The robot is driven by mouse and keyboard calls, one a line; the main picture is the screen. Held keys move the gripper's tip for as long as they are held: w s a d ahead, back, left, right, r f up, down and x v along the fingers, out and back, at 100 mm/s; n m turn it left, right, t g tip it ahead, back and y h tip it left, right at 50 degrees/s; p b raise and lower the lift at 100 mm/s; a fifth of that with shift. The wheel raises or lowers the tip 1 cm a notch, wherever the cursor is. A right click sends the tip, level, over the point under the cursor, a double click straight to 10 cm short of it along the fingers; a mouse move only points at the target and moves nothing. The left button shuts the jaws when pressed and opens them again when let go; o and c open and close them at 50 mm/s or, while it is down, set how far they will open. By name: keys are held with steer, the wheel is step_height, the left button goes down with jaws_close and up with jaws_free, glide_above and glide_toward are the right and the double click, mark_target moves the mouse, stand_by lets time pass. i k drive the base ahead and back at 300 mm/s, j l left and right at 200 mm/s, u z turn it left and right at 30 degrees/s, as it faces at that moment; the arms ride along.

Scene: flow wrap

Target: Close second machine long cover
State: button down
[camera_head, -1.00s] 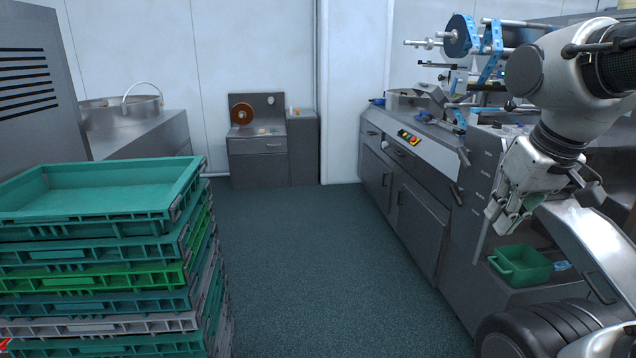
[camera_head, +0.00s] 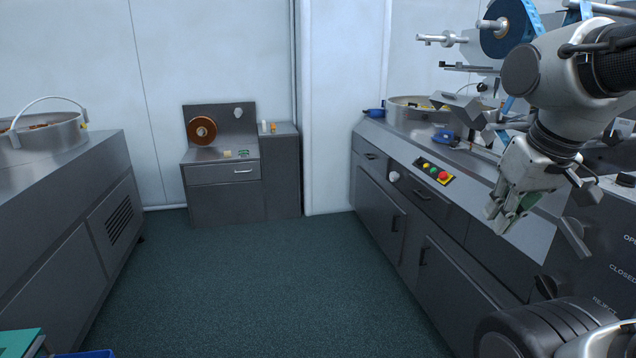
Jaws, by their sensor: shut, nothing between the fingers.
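The wrapping machine on the right (camera_head: 405,150) has a long grey worktop above cabinet doors and drawers. A blue film reel (camera_head: 505,30) is mounted above it. I cannot tell which part is the long cover; much of the machine's right side is hidden behind my arm. My gripper (camera_head: 505,222) is shut and empty. It hangs in front of the worktop's near part in the picture, and I see no contact with the machine.
A red-and-yellow button panel (camera_head: 434,171) is on the right machine's front edge, near a round metal bowl (camera_head: 408,116). A grey machine (camera_head: 75,190) stands at left. A cabinet (camera_head: 225,185) stands against the back wall. The floor (camera_head: 260,285) between is clear.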

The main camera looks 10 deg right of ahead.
mark_target(466, 109)
steer(key=i+u, duration=0.15)
steer(key=i, duration=0.95)
steer(key=i+u, duration=0.15)
steer(key=i, duration=0.95)
steer(key=i+l+z, duration=0.1)
steer(key=i+z, duration=0.35)
steer(key=i, duration=0.25)
steer(key=i+j+z, duration=0.15)
steer(key=i+z, duration=0.3)
steer(key=i, duration=0.25)
steer(key=i+z, duration=0.15)
steer(key=i, duration=0.25)
